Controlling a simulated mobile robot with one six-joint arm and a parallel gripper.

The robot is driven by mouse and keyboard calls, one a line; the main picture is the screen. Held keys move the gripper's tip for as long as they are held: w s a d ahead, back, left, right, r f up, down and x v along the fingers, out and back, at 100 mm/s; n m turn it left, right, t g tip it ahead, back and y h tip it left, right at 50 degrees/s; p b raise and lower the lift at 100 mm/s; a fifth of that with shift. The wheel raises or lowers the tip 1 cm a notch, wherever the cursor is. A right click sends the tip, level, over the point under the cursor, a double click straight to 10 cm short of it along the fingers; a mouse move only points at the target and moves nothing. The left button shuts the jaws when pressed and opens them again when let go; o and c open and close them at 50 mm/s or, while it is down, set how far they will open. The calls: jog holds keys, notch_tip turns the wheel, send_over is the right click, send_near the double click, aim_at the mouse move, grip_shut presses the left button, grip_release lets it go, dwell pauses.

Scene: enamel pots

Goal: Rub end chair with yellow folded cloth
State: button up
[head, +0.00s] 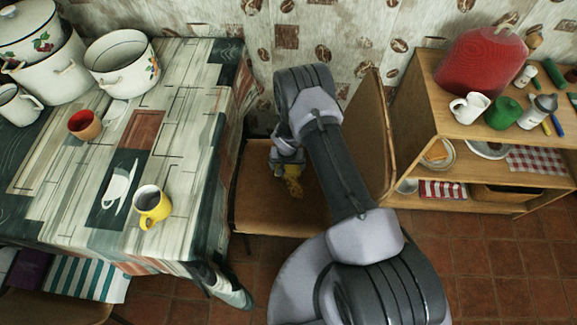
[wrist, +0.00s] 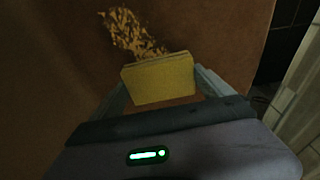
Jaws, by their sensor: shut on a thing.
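The end chair (head: 262,205) has a brown seat and stands at the right end of the table, with its backrest (head: 370,145) to the right. My gripper (wrist: 160,84) is shut on the yellow folded cloth (wrist: 158,72) over the brown seat (wrist: 60,70) in the wrist view. A patchy yellow-brown stain (wrist: 130,33) lies on the seat just beyond the cloth. In the head view my gripper (head: 287,165) is low over the seat and partly hidden by my arm. I cannot tell whether the cloth touches the seat.
The table (head: 195,120) at left holds a yellow mug (head: 152,208), an orange cup (head: 84,125) and white enamel pots (head: 122,65). A wooden shelf (head: 420,115) with a red canister (head: 482,62) stands right of the backrest. Tiled floor (head: 490,265) is clear at lower right.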

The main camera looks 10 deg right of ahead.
jog(key=shift+r+p, duration=1.25)
jog(key=shift+r, duration=1.25)
